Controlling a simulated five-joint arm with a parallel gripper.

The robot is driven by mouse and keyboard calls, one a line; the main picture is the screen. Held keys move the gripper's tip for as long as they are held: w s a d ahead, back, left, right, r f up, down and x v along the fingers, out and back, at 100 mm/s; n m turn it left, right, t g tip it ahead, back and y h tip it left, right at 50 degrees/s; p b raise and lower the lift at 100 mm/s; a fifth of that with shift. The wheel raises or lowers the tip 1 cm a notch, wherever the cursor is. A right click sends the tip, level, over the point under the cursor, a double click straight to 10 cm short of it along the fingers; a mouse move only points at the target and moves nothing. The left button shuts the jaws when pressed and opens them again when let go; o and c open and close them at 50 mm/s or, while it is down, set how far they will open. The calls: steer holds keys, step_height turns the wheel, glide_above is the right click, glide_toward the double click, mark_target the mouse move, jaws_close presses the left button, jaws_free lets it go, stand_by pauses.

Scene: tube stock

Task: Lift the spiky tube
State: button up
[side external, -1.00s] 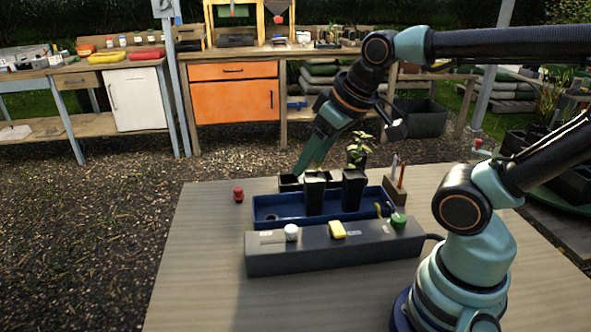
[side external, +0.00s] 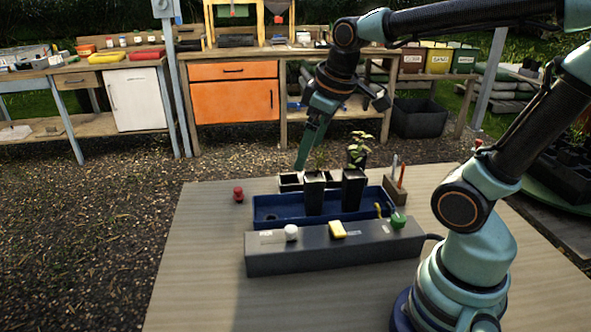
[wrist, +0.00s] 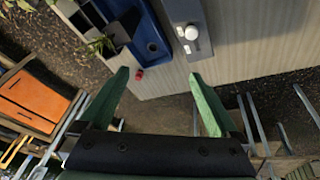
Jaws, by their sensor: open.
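My gripper (side external: 299,167) points down behind and to the left of the spiky tube, near the dark cell tray (side external: 290,183). It seems apart from the tube. In the wrist view my gripper (wrist: 158,75) is open with nothing between its fingers. The blue tray (wrist: 152,45) lies beyond the fingertips there. I cannot tell which foliage there is the spiky tube's.
A dark box (side external: 335,250) with white, yellow and green knobs lies in front of the tray. A red knob-like object (side external: 238,194) stands on the table to the left. A wooden holder (side external: 395,190) with upright sticks is at right. The table's left front is clear.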

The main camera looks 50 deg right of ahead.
mark_target(314, 189)
steer(key=w+d+f+n+g, duration=0.1)
steer(key=d+n, duration=0.1)
steer(key=d, duration=0.1)
steer(key=w+d+f+n+g, duration=0.1)
steer(key=w+d+f+n, duration=0.1)
steer(key=d, duration=0.1)
steer(key=w+d+f+n+g, duration=0.2)
steer(key=d, duration=0.2)
steer(key=shift+d+f, duration=0.1)
steer(key=shift+f, duration=0.15)
steer(key=shift+w+d+f, duration=0.1)
steer(key=shift+d+f, duration=0.05)
steer(key=shift+f, duration=0.1)
step_height(314, 189, down, 6)
steer(key=shift+f, duration=0.25)
steer(key=shift+w+a+f, duration=0.1)
steer(key=shift+a+f, duration=0.05)
steer(key=shift+f, duration=1.2)
steer(key=shift+w+a+f, duration=0.1)
steer(key=shift+a+f, duration=0.05)
steer(key=shift+f, duration=1.15)
steer(key=shift+c, duration=0.4)
jaws_close()
